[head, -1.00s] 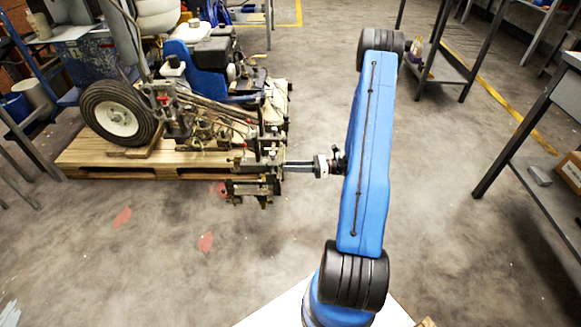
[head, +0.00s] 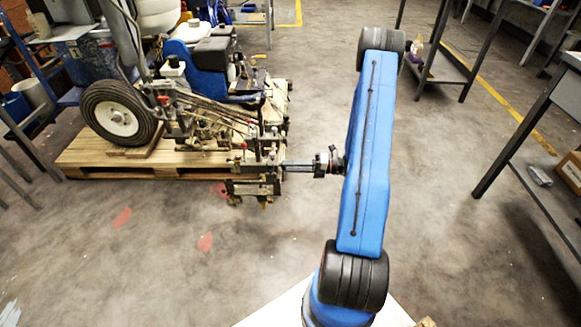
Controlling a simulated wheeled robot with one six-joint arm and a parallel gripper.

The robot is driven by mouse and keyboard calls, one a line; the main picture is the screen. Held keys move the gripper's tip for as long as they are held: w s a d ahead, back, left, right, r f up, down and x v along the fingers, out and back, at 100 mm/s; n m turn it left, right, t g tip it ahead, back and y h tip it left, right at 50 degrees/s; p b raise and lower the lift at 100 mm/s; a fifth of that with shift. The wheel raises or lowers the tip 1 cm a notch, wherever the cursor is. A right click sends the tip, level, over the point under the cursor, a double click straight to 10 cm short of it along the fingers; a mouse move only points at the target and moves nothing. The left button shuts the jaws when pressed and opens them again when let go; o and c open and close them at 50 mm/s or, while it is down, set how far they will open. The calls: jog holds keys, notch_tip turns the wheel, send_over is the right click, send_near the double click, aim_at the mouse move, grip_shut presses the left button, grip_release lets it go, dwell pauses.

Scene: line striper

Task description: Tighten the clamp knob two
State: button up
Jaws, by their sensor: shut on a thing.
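The line striper (head: 215,85) stands on a wooden pallet at left, its wheel turned toward me. A bracket assembly (head: 255,187) with rods and clamps sticks out at its right end, past the pallet edge. My gripper (head: 284,167) reaches in level from the right and its tip meets the right side of this assembly. It is shut on a small part there, at the place of a clamp knob. The knob itself is too small and too covered by the jaws to make out, and I cannot tell which numbered knob it is.
The wooden pallet (head: 100,165) lies under the striper. Concrete floor (head: 180,260) is free in front of it. A grey workbench (head: 540,110) with a cardboard box stands at right, and another metal table (head: 445,70) stands behind my arm.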

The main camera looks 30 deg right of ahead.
jog(key=m, duration=1.1)
jog(key=shift+d+m, duration=0.1)
jog(key=shift+m, duration=0.3)
dwell(0.3)
jog(key=o, duration=1.1)
jog(key=shift+r, duration=0.1)
jog(key=shift+c, duration=0.2)
jog(key=shift+d, duration=0.1)
jog(key=v, duration=1.7)
jog(key=shift+s, duration=0.15)
